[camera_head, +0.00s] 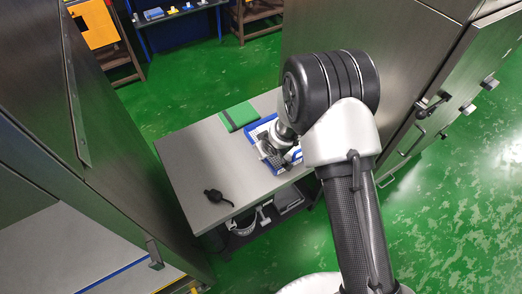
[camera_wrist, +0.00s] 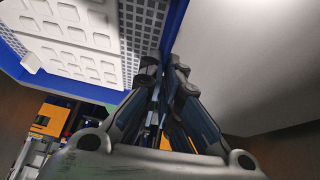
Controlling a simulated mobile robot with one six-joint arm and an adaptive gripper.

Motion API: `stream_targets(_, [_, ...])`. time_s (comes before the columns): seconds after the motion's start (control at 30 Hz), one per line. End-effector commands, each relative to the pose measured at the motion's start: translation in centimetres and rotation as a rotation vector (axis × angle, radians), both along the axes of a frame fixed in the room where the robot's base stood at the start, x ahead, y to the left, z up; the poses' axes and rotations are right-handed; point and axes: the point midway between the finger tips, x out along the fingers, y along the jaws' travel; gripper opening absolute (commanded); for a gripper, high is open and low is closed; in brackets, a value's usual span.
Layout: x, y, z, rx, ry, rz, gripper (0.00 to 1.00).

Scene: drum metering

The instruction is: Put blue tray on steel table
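The blue tray (camera_head: 254,136) has a blue rim and a pale inside. It is at the right side of the grey table top (camera_head: 188,158) in the head view, partly hidden by my arm; whether it rests on the top or is held just above is unclear. In the wrist view the tray (camera_wrist: 60,76) fills the upper left, with a white grid-patterned inside. My gripper (camera_wrist: 165,75) has its fingertips close together on either side of the blue side wall, and looks shut on it. In the head view my gripper (camera_head: 275,155) is over the tray.
A green flat item (camera_head: 239,116) lies beside the tray at the table's back edge. A small black object (camera_head: 216,196) lies near the front. Steel cabinets stand left and right. A blue bench (camera_head: 175,14) with small items is at the back. Most of the table's left half is clear.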

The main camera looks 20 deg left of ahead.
Motion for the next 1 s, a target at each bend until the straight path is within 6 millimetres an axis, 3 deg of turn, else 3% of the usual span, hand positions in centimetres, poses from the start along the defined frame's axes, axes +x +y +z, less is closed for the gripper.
stream_targets(0.07, [0.1,0.1,-0.2,0.002,-0.002,0.001,0.00])
stream_targets(0.4, [0.0,0.0,-0.3,0.000,0.000,0.000,0.25])
stream_targets(0.77, [0.0,0.0,0.1,0.000,0.000,0.000,0.25])
stream_targets(1.0, [-1.3,-1.2,3.6,0.001,-0.001,-0.001,0.25])
